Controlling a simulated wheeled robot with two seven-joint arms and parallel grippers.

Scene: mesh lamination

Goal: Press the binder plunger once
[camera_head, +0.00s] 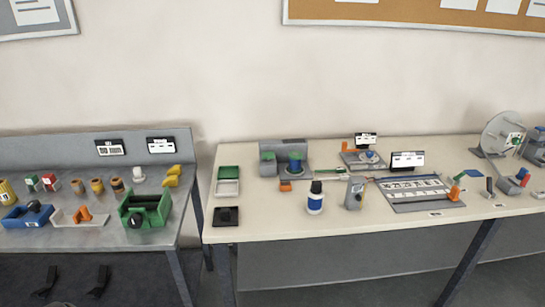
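A white and blue bottle with a black cap (315,198) stands upright near the front of the right table. A black square pad with a dark round knob (226,216) sits at that table's front left corner. I cannot tell for sure which of these is the binder plunger. Two dark fingers, which look like my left gripper (72,281), show at the bottom left. They are apart, empty, and low in front of the left bench, far from the bottle and the pad. My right gripper is not in view.
The left grey bench (110,240) holds small coloured jars, a blue tool, and a green roller unit (146,209). The cream table (290,225) holds a grey fixture (290,146), a sample board (420,190) and a disc stand (503,133). A gap separates the tables.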

